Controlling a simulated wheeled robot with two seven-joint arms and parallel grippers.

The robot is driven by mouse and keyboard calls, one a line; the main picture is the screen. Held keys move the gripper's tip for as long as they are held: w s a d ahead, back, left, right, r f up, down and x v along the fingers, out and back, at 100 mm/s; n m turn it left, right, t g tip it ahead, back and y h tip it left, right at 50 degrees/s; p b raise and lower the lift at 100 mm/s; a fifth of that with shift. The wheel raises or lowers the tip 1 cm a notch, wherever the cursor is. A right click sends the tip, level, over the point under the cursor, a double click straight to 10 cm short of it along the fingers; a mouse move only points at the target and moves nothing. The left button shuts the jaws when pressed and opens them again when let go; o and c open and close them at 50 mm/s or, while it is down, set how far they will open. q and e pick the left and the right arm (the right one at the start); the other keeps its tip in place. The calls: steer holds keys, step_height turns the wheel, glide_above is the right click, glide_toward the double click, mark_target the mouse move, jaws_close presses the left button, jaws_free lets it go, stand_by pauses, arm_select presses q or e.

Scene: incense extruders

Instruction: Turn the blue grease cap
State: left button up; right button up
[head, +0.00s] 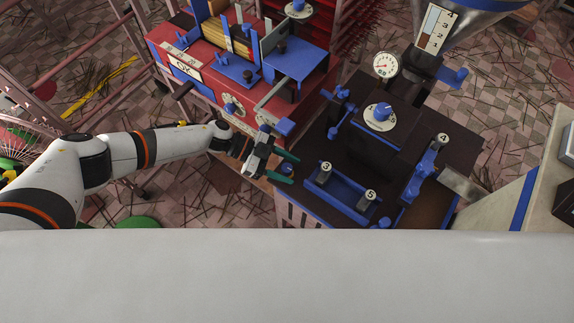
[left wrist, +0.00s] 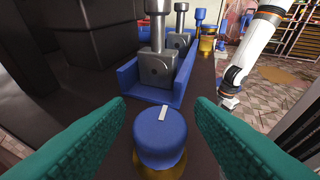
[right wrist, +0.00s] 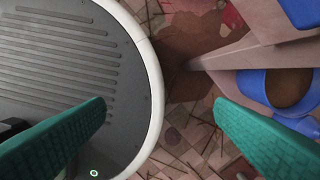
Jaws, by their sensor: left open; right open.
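The blue grease cap (left wrist: 160,135) is a short round knob with a white mark on top, set on a brass base. It stands upright at the near left corner of the dark machine, and it shows small in the head view (head: 287,168). My left gripper (head: 291,169) is open, with its teal fingers on either side of the cap. In the left wrist view, gaps show between the cap and both fingers (left wrist: 161,106), so it is not gripped. My right gripper (right wrist: 159,101) is open and empty, and is seen only in the right wrist view.
A blue tray (head: 337,195) with numbered grey blocks stands close beside the cap. A second blue cap on brass (left wrist: 207,34) is farther along the machine edge. A red machine (head: 200,85) stands left of it. A blue cup-like part (right wrist: 280,90) is near my right gripper.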

arm_select(q)
steer(key=b+v, duration=0.1)
steer(key=v, duration=1)
steer(key=shift+a+r, duration=0.15)
steer(key=shift+a, duration=0.15)
steer(key=shift+w, duration=0.1)
